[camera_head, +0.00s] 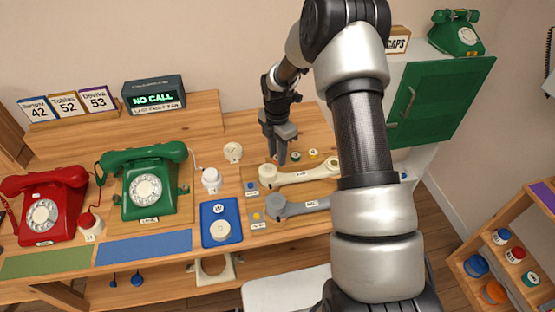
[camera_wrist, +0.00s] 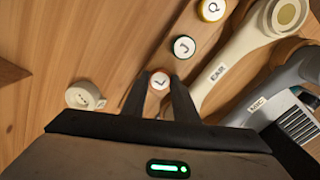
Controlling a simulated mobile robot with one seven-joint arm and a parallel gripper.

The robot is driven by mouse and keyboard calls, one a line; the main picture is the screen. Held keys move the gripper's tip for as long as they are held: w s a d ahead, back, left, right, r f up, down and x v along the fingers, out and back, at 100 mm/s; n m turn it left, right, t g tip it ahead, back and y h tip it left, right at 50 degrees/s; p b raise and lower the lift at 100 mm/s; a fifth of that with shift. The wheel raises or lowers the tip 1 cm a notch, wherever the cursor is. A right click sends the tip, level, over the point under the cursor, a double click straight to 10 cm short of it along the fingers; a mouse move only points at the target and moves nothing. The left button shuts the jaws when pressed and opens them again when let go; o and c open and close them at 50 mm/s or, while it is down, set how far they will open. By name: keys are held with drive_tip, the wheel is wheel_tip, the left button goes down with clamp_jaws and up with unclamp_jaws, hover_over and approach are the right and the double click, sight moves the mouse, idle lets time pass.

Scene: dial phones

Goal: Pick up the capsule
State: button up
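Several small round lettered caps lie on the wooden bench, and I cannot tell for certain which one is the capsule. In the wrist view a white cap with a red rim marked L (camera_wrist: 160,80) shows between the two fingertips of my gripper (camera_wrist: 161,88). The fingers stand apart, one on each side of it, and partly cover its edges; I cannot tell whether they touch it. In the head view my gripper (camera_head: 281,160) points down close to the bench and hides this cap. A green-rimmed cap J (camera_wrist: 183,47) and a yellow-rimmed cap Q (camera_wrist: 211,9) lie beyond it.
A cream handset (camera_wrist: 240,48) marked EAR and a grey handset (camera_wrist: 275,95) marked MIC lie right of the caps. A cream round part (camera_wrist: 85,96) sits to the left. A blue tray (camera_head: 206,237), a green phone (camera_head: 146,178) and a red phone (camera_head: 42,200) stand left.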

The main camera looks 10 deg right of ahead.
drive_tip(key=c, duration=0.4)
